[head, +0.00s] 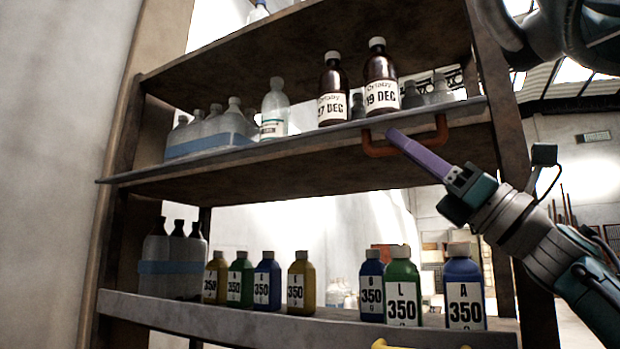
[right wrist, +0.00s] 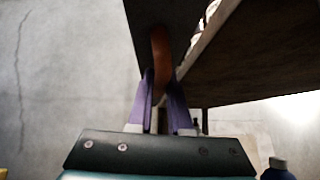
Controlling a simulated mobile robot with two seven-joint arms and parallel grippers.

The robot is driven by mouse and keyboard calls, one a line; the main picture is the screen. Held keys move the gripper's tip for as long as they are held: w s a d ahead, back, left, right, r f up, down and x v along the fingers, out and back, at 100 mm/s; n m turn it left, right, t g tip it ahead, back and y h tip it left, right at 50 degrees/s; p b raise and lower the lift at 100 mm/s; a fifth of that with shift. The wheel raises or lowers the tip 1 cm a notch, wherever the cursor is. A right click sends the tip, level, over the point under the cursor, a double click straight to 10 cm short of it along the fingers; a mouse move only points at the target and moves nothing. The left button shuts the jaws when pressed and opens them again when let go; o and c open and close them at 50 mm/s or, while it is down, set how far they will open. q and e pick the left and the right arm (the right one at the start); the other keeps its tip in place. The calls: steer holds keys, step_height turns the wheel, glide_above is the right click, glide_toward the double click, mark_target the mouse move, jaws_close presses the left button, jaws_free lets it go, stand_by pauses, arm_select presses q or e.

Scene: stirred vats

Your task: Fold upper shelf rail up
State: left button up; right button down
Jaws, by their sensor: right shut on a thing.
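The upper shelf rail (head: 310,139) runs along the front of the upper shelf. In the head view it shows as a thin grey strip, nearly edge-on, and the bottles behind it stand uncovered. Its orange-red handle (head: 377,151) hangs near the right end. My right gripper (head: 392,136) reaches in from the right, with its purple fingers at the handle. In the right wrist view the fingers (right wrist: 160,88) are shut on the handle (right wrist: 160,45), below the dark panel of the rail (right wrist: 140,15). My left gripper is not in view.
A wooden post (head: 500,100) stands close to my right gripper.

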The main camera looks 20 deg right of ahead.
mark_target(400, 112)
stand_by(0.3)
